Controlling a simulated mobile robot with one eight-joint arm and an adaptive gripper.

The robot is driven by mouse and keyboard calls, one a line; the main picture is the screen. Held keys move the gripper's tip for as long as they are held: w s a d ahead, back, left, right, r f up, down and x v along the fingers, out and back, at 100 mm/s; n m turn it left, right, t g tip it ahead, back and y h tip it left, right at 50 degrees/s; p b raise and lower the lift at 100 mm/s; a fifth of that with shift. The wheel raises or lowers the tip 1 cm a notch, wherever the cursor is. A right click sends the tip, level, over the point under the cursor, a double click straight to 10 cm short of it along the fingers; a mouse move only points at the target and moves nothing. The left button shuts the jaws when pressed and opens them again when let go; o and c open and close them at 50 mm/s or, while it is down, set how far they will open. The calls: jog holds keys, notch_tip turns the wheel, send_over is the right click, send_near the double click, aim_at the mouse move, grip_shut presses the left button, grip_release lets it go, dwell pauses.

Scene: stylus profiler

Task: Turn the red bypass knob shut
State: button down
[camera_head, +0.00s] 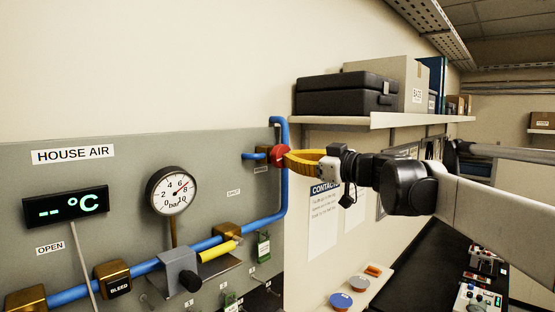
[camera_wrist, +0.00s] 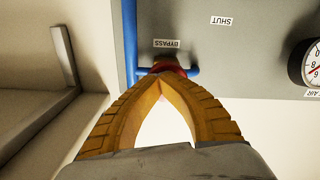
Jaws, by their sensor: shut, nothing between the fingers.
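The red bypass knob (camera_head: 280,155) sits on the blue pipework at the upper right of the grey house air panel. My gripper (camera_head: 291,157) reaches in from the right, and its orange fingers are closed with the tips at the knob. In the wrist view my gripper (camera_wrist: 160,80) has its fingertips together in front of the red knob (camera_wrist: 168,66), which is mostly hidden behind them. I cannot tell whether the tips touch the knob. A label reading BYPASS (camera_wrist: 166,44) shows upside down beside the knob.
A blue pipe (camera_head: 284,190) runs down the panel's right edge. A pressure gauge (camera_head: 172,190) and a temperature display (camera_head: 66,206) are to the left. A shelf (camera_head: 350,122) with a black case (camera_head: 345,95) stands above my arm. A bench with devices (camera_head: 410,262) lies below.

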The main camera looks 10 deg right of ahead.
jog(key=n, duration=0.9)
jog(key=shift+r, duration=0.4)
jog(key=c, duration=1.8)
grip_release()
